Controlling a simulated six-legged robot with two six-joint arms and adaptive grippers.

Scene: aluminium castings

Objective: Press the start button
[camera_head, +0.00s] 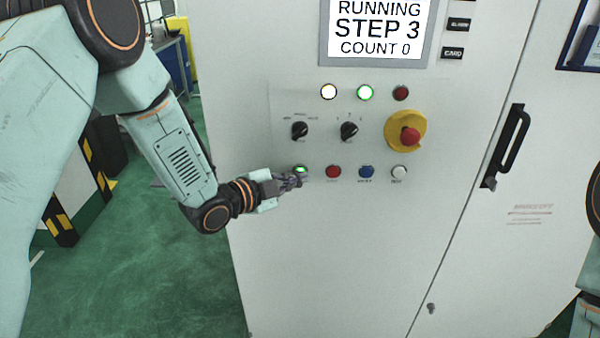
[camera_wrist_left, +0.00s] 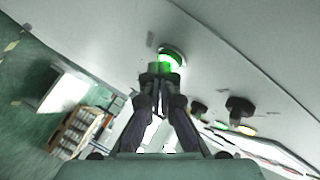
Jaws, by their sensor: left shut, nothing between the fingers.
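The start button (camera_head: 301,168) is the green-lit one at the left end of the lower button row on the white control cabinet (camera_head: 320,270). In the left wrist view the green button (camera_wrist_left: 172,57) glows just beyond the fingertips. My left gripper (camera_head: 296,180) is shut and empty, its fingertips at the button's lower edge in the head view. In the left wrist view the shut fingertips (camera_wrist_left: 160,75) overlap the button's near side; I cannot tell whether they touch it. My right gripper is not in view.
The display (camera_head: 378,30) reads RUNNING, STEP 3, COUNT 0. Red (camera_head: 333,172), blue (camera_head: 366,172) and white (camera_head: 399,172) buttons sit close to the right. Above are rotary switches (camera_head: 349,131) and a red emergency stop (camera_head: 410,136) on yellow. A black door handle (camera_head: 504,146) sticks out at right.

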